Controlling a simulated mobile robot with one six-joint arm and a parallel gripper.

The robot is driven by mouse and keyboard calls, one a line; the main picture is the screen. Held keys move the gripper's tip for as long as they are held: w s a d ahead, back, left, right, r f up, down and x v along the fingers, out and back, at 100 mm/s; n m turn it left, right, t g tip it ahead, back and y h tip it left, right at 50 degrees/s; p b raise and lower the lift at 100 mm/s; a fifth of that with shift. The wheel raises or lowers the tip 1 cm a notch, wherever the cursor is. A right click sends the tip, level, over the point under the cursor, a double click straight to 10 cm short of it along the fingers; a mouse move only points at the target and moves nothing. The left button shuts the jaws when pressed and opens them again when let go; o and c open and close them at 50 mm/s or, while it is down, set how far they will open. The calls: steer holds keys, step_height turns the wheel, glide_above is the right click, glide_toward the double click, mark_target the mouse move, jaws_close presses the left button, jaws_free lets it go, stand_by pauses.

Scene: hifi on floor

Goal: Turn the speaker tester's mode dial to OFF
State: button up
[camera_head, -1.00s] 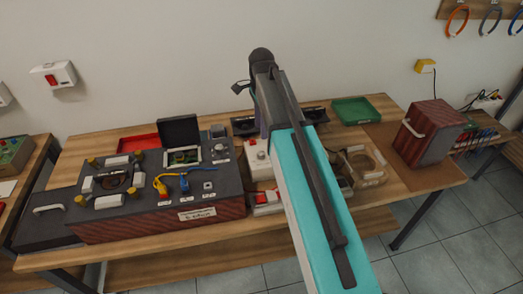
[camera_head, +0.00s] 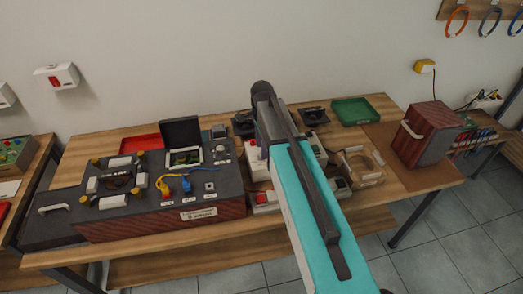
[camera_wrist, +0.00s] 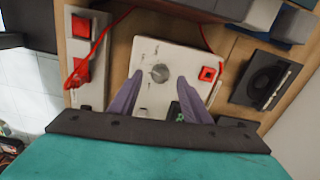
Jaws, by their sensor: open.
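The speaker tester, a box with a pale face (camera_wrist: 145,50), lies below my gripper in the wrist view. It bears a round grey mode dial (camera_wrist: 160,73) with small marks around it, too small to read. A red square part (camera_wrist: 208,74) sits on its right side. My gripper (camera_wrist: 160,84) is open, its two purple fingers on either side of the dial and apart from it in the picture; whether they are at its height I cannot tell.
Red switches (camera_wrist: 80,68) and a red cable (camera_wrist: 97,42) lie left of the tester in the wrist view. A black speaker-like part (camera_wrist: 265,80) lies to the right. A large dark case (camera_head: 205,214) stands on the bench to the left, a wooden box (camera_head: 428,135) to the right.

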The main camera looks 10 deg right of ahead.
steer(key=shift+f+p, duration=0.3)
steer(key=shift+f, duration=1.05)
steer(key=shift+c, duration=0.4)
